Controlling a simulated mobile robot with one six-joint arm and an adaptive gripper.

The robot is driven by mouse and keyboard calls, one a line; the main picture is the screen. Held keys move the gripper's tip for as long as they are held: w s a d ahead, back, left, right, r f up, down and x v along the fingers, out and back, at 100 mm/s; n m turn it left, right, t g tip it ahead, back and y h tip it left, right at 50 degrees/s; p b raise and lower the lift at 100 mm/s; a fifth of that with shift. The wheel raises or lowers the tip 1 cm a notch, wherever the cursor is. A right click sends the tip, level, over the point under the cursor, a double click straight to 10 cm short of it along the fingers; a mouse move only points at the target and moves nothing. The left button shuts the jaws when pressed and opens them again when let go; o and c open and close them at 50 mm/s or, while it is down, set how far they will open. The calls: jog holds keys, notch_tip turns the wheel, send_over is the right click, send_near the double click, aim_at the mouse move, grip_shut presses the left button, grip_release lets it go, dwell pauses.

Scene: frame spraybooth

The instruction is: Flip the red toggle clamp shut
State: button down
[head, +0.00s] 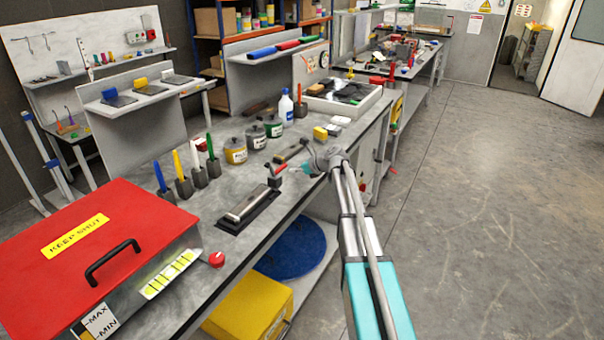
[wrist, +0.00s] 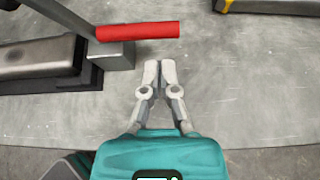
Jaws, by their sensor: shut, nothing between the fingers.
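The toggle clamp has a red handle grip (wrist: 137,31), seen in the wrist view at the upper middle. A grey lever bar runs from the grip toward the upper left, and a grey block (wrist: 112,58) sits below the grip. In the head view, the small red grip (head: 273,170) is at the front of the bench. My gripper (wrist: 159,64) is shut and empty. In the wrist view its fingertips are just below and right of the grip, with a visible gap. Whether the clamp is open or shut is unclear.
A metal bar on a black base (head: 248,208) lies left of the clamp. A red-lidded box (head: 95,250) stands at the near left of the bench. Brush holders, paint pots (head: 235,150) and a white bottle (head: 286,106) stand behind. The floor to the right is clear.

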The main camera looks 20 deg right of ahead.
aim_at(286, 180)
jog(key=shift+b+x, duration=0.7)
jog(key=shift+x, duration=1.2)
jog(key=shift+a+r, duration=0.1)
jog(key=shift+a, duration=0.15)
